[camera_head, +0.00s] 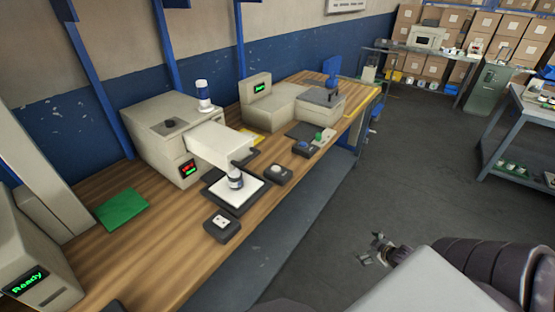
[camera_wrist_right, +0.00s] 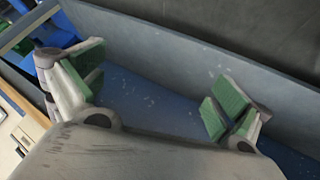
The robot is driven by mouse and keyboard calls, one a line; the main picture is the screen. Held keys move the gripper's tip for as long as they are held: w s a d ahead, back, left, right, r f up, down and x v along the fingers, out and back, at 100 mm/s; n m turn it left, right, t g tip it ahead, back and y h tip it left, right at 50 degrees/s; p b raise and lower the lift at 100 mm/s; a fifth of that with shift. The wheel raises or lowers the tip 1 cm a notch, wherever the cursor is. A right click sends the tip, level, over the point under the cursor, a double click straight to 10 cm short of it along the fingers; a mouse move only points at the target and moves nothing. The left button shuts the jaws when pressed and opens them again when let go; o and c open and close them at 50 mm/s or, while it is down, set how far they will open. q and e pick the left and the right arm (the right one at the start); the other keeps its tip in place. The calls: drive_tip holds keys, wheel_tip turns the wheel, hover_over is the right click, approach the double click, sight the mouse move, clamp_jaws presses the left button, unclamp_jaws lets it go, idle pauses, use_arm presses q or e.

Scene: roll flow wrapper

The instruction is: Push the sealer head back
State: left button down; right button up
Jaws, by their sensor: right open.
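A beige machine (camera_head: 165,135) stands on the wooden bench in the head view. Its box-shaped arm, which looks like the sealer head (camera_head: 220,145), reaches out over a white plate (camera_head: 252,192) with a dark frame. A small dark-and-white round part (camera_head: 235,180) is under the arm's front end; whether they touch is unclear. My right gripper (camera_head: 378,248) is over the floor, to the right of the bench and well apart from the machine. In the right wrist view the green-padded fingers (camera_wrist_right: 160,85) are spread wide with nothing between them. My left gripper is not in view.
Small control boxes (camera_head: 222,226) lie along the bench's front edge. A green mat (camera_head: 122,210) lies left of the machine, and another beige machine (camera_head: 290,105) stands beyond it. A grey table (camera_head: 520,135) is at the right. The floor between is clear.

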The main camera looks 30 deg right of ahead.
drive_tip(key=w+a+r+t+y, duration=0.25)
drive_tip(key=w+a+r, duration=0.45)
drive_tip(key=w+r, duration=0.45)
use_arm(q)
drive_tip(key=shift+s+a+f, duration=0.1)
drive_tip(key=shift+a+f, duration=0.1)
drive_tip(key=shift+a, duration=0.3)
use_arm(e)
drive_tip(key=w+a+r+n+t+y, duration=0.1)
drive_tip(key=w+a+r+t+y, duration=0.1)
drive_tip(key=a+r, duration=1)
drive_tip(key=w+a+r+n+t+y, duration=0.1)
drive_tip(key=w+a+r+t+y, duration=0.2)
drive_tip(key=a+r, duration=0.9)
wheel_tip(320, 180, up, 7)
drive_tip(key=shift+w+r+t+y, duration=0.1)
drive_tip(key=shift+w+t+y, duration=0.1)
drive_tip(key=shift+t+y, duration=0.5)
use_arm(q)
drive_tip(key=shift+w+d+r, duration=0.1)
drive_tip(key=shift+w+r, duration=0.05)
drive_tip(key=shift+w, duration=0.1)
use_arm(e)
drive_tip(key=shift+w, duration=0.25)
